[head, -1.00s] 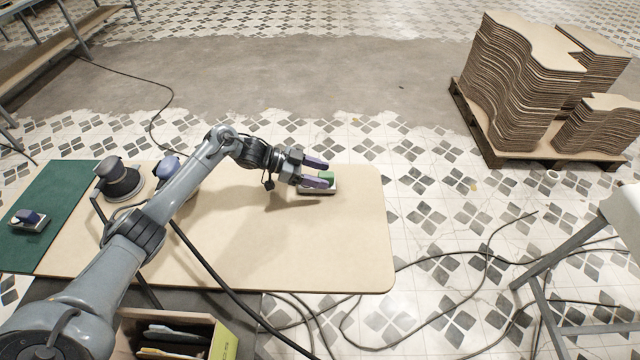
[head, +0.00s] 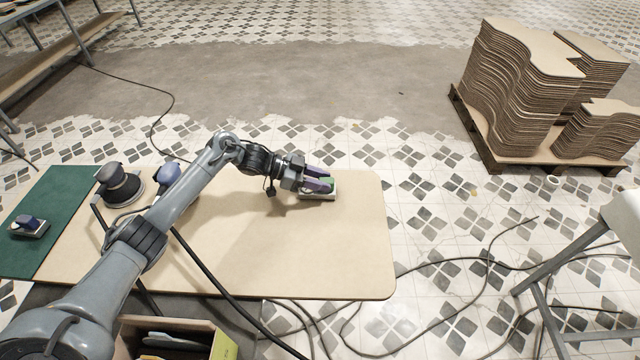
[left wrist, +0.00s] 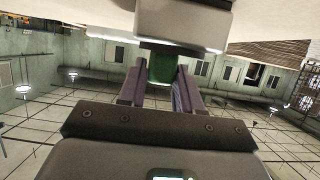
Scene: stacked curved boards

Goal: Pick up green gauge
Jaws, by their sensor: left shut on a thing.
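The green gauge (head: 327,182) has a green upper part on a pale base and sits near the right end of the light wooden board (head: 250,255). My left gripper (head: 320,180) is shut on its green part, with one purple finger on each side. In the left wrist view the green part (left wrist: 162,66) shows between the two fingers (left wrist: 158,88), below a grey block. The fingers hide part of the gauge in the head view. I cannot tell any gap between gauge and board. My right gripper is not in view.
Sanders (head: 120,185) stand at the board's left end. An open box (head: 222,345) is at the front edge. Stacked curved boards (head: 510,90) stand far right. The board's middle is clear.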

